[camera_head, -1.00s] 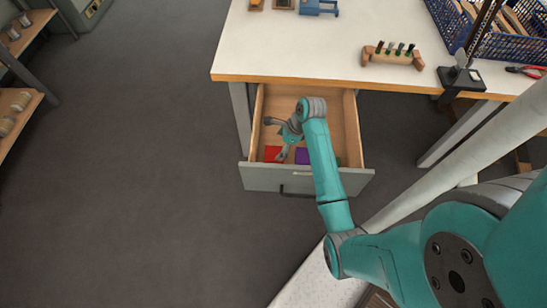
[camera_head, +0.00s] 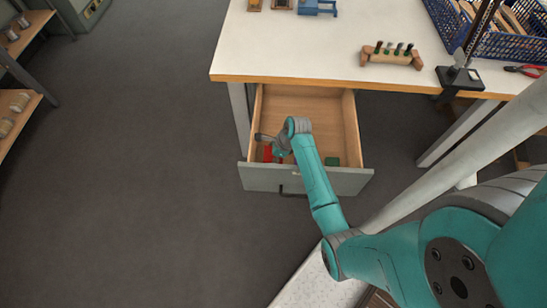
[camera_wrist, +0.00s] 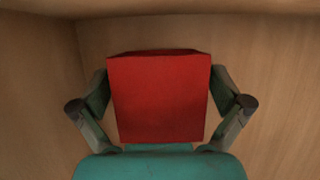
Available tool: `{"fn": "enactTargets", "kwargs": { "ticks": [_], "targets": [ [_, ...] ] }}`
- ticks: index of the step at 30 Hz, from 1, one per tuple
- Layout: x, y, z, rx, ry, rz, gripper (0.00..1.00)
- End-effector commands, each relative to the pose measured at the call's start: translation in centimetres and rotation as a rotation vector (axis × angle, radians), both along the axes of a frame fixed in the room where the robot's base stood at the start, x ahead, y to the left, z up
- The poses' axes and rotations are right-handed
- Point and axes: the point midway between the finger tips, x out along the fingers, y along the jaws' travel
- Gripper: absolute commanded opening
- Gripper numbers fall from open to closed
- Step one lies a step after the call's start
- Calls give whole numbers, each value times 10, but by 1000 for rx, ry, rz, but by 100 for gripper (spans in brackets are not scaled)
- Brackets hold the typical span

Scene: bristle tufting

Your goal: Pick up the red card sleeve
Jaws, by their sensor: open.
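The red card sleeve (camera_wrist: 158,97) lies in the open drawer (camera_head: 310,103). In the wrist view it sits between the two fingers of my gripper (camera_wrist: 160,104), which are spread to its left and right. The fingers look apart from its sides, though the lower edge is hidden by my gripper body. In the head view only a small part of the red sleeve (camera_head: 267,153) shows at the drawer's front left, beside my wrist.
A green item (camera_head: 332,161) lies at the drawer's front right. The drawer front (camera_head: 345,182) and side walls rise close around my gripper. The white worktop (camera_head: 290,45) overhangs the drawer's back. The back of the drawer looks empty.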

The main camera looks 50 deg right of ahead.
Motion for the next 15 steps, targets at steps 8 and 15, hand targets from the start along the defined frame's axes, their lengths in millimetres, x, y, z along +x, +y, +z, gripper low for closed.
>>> {"fn": "enactTargets", "kwargs": {
  "ticks": [8,15],
  "targets": [
    [0,0,0,0,0,0,61],
    [0,0,0,0,0,0,60]
  ]
}}
